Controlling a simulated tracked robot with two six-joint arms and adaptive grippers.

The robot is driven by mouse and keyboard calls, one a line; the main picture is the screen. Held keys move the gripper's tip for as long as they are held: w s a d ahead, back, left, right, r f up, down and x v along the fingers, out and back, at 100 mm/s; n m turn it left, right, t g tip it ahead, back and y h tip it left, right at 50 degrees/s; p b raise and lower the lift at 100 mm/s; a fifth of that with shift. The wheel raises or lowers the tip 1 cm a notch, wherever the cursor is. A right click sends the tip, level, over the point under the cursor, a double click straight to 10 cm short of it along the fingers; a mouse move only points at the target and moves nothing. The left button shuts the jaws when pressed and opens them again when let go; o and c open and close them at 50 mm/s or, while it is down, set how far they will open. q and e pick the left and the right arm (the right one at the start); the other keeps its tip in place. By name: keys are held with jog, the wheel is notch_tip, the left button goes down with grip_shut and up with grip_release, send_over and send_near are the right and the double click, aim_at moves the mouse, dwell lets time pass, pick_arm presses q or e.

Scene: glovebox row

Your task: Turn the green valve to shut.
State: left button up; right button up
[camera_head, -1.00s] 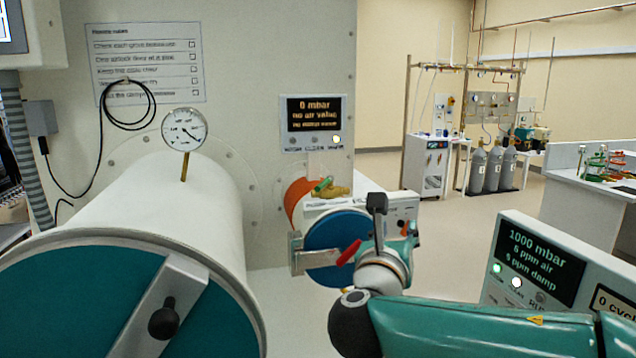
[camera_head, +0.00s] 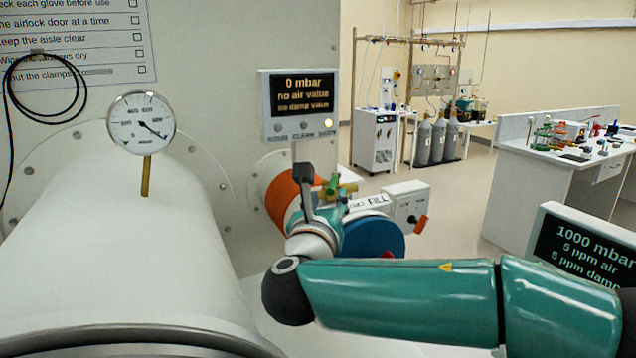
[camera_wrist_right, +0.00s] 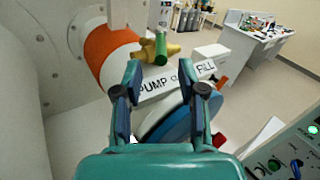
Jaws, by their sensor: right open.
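The green valve is a short green handle (camera_head: 332,185) on a brass body (camera_head: 346,192), on top of the small orange-and-white airlock tube. In the right wrist view the green handle (camera_wrist_right: 160,48) stands between and just beyond my fingertips, with brass arms (camera_wrist_right: 147,49) beside it. A label by it reads PUMP and FILL; its middle is hard to read. My right gripper (camera_head: 316,190) is open, and its two fingers also show in the right wrist view (camera_wrist_right: 160,72), apart, with nothing gripped. Part of the valve is hidden behind my gripper in the head view. My left gripper is not in view.
A blue round door (camera_head: 375,236) closes the tube's near end. A display (camera_head: 302,104) reads 0 mbar. A large white cylinder (camera_head: 140,235) with a gauge (camera_head: 141,122) stands left. A control box (camera_head: 590,255) is at right.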

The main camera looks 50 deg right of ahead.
aim_at(334, 182)
jog(key=p+x, duration=0.1)
jog(key=x, duration=0.5)
jog(key=shift+w+d, duration=0.15)
jog(key=shift+d, duration=0.2)
grip_shut()
